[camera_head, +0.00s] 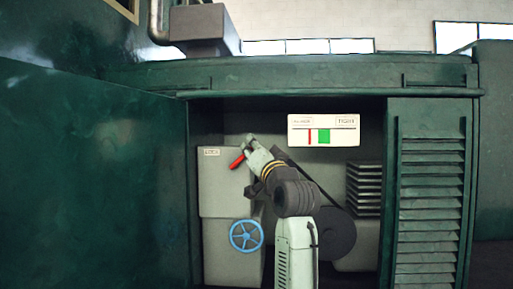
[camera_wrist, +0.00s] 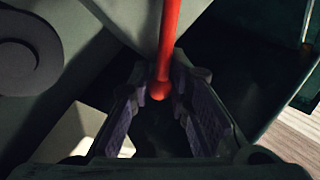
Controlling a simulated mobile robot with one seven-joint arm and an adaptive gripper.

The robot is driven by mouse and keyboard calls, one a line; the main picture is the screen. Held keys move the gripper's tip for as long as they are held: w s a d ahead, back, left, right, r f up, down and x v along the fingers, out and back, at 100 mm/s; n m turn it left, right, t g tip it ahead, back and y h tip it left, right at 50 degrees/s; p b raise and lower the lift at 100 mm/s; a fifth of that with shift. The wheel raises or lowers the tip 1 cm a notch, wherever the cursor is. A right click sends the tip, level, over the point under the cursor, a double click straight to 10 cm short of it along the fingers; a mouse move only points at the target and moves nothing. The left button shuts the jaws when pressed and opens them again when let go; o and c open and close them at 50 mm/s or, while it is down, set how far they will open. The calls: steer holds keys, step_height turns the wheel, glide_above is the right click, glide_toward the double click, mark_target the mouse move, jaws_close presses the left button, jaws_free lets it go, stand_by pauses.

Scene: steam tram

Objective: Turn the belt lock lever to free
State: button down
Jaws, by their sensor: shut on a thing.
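The belt lock lever is a red rod with a rounded end. In the head view the red lever (camera_head: 237,161) slants down to the left beside a grey-green box (camera_head: 222,185) with a small label reading "LOCK" (camera_head: 211,152). In the wrist view the lever (camera_wrist: 168,42) comes down from the top, and its rounded end lies between the fingers. My gripper (camera_head: 247,147) is at the lever in the head view. The lever's pivot is hidden.
A white gauge plate (camera_head: 323,130) with red and green marks and the word "TIGHT" hangs above. A blue handwheel (camera_head: 246,236) sits below the lever. A dark pulley with a belt (camera_head: 335,235) is to the right. A louvred green door (camera_head: 428,200) bounds the opening.

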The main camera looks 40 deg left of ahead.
steer(key=shift+s+a+g, duration=0.4)
steer(key=shift+s+a, duration=0.2)
steer(key=shift+a, duration=0.2)
steer(key=c, duration=1.9)
jaws_free()
steer(key=shift+o, duration=1.1)
steer(key=shift+s+a, duration=0.1)
steer(key=shift+a, duration=0.1)
steer(key=shift+f, duration=0.4)
steer(key=w+d+r+v, duration=0.1)
steer(key=v, duration=0.7)
steer(key=shift+d, duration=0.2)
steer(key=shift+s, duration=0.15)
